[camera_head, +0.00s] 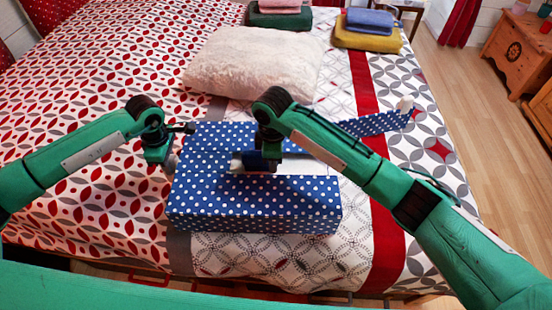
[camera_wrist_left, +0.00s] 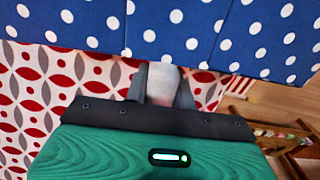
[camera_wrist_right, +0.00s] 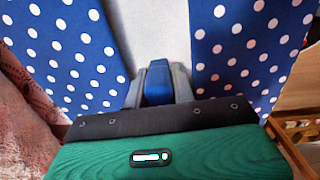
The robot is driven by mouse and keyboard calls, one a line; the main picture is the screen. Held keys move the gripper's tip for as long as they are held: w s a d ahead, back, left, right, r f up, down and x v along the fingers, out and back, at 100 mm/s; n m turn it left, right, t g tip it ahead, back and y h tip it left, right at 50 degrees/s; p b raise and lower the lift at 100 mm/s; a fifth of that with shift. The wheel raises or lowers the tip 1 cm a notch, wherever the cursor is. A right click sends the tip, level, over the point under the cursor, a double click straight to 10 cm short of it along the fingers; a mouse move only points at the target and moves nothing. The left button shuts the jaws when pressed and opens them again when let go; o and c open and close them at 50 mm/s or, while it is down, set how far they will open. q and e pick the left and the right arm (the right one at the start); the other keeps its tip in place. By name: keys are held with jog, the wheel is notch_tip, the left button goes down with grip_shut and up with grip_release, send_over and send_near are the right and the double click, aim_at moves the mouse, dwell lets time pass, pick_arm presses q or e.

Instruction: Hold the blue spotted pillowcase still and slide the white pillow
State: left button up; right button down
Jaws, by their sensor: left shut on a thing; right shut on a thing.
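The blue spotted pillowcase (camera_head: 255,205) lies on the bed, with a spotted strip reaching to the right behind my right arm. The flat white pillow (camera_head: 312,168) shows between its spotted flaps, partly hidden by that arm; it also shows in the right wrist view (camera_wrist_right: 148,28). My left gripper (camera_head: 172,163) is shut on a small pale piece at the pillowcase's left edge, seen closer in the left wrist view (camera_wrist_left: 163,85). My right gripper (camera_head: 252,162) is shut on a small plain blue piece against the white pillow.
A fluffy cream cushion (camera_head: 255,62) lies behind the pillowcase. Folded blue and yellow cloths (camera_head: 368,32) and pink and green cloths (camera_head: 280,14) are stacked at the bed's far end. Wooden furniture (camera_head: 520,50) stands at the right beyond open floor.

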pick_arm(q)
jog(key=shift+w+d+r, duration=0.1)
jog(key=shift+d+r, duration=0.05)
jog(key=shift+d, duration=0.15)
pick_arm(e)
jog(key=shift+s+a+f, duration=0.15)
jog(key=shift+a+f, duration=0.05)
jog(key=shift+a, duration=0.5)
jog(key=shift+s+a+f, duration=0.15)
jog(key=shift+a, duration=0.5)
jog(key=c, duration=1.6)
grip_release()
pick_arm(q)
jog(key=shift+w+a, duration=0.1)
pick_arm(e)
jog(key=o, duration=0.5)
jog(key=shift+w+d, duration=0.1)
jog(key=shift+w, duration=0.05)
pick_arm(q)
jog(key=shift+a, duration=0.15)
pick_arm(e)
jog(key=shift+r, duration=0.35)
notch_tip(320, 180, up, 12)
jog(key=shift+f, duration=0.25)
pick_arm(q)
jog(key=o, duration=1)
jog(key=shift+f, duration=0.2)
